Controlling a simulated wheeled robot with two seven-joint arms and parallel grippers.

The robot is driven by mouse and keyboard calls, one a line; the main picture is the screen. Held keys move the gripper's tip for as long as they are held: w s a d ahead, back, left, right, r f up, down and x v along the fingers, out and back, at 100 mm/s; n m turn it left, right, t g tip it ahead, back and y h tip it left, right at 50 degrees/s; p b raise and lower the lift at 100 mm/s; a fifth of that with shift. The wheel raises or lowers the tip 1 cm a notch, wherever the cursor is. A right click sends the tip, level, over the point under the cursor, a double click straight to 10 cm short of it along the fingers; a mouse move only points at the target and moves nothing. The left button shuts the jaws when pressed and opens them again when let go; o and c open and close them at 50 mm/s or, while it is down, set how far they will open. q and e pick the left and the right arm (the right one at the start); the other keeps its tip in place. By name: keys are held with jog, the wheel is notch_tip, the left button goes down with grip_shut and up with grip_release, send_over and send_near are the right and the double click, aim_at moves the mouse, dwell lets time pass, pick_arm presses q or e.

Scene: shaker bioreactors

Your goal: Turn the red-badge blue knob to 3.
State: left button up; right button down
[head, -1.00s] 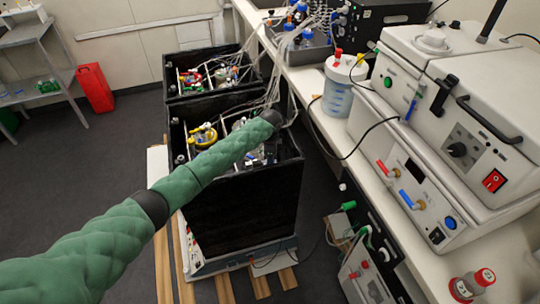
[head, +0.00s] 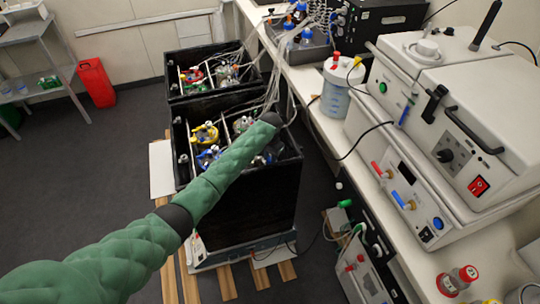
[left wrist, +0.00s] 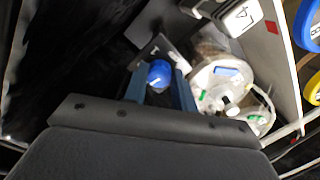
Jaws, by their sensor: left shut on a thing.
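The blue knob (left wrist: 160,74) stands on a dark panel in the left wrist view. My left gripper (left wrist: 160,90) is shut around it, one finger on each side. White marks, one like a numeral, show on the panel beside the knob, but I cannot read its setting. A small red diamond badge (left wrist: 271,25) is on the pale wall to the right. In the head view my left arm reaches into the front black shaker box (head: 245,205), and the knob is not clearly visible there. My right gripper is in no view.
A clear vessel (left wrist: 222,85) with tubes stands close to the right of the gripper. Yellow-ringed (head: 205,133) and blue-ringed (head: 208,157) vessels stand in the box. A bench with white instruments (head: 425,130) runs along the right.

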aim_at(270, 159)
pick_arm(q)
jog(key=shift+r+n, duration=0.1)
jog(key=shift+n, duration=0.5)
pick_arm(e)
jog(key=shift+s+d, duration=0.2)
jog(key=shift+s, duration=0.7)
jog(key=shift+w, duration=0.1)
pick_arm(q)
jog(key=o, duration=1)
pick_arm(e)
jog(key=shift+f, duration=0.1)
pick_arm(q)
jog(key=shift+r, duration=0.25)
notch_tip(270, 159, up, 6)
jog(key=shift+f+b, duration=0.1)
jog(key=shift+b, duration=1.1)
jog(key=shift+r, duration=0.7)
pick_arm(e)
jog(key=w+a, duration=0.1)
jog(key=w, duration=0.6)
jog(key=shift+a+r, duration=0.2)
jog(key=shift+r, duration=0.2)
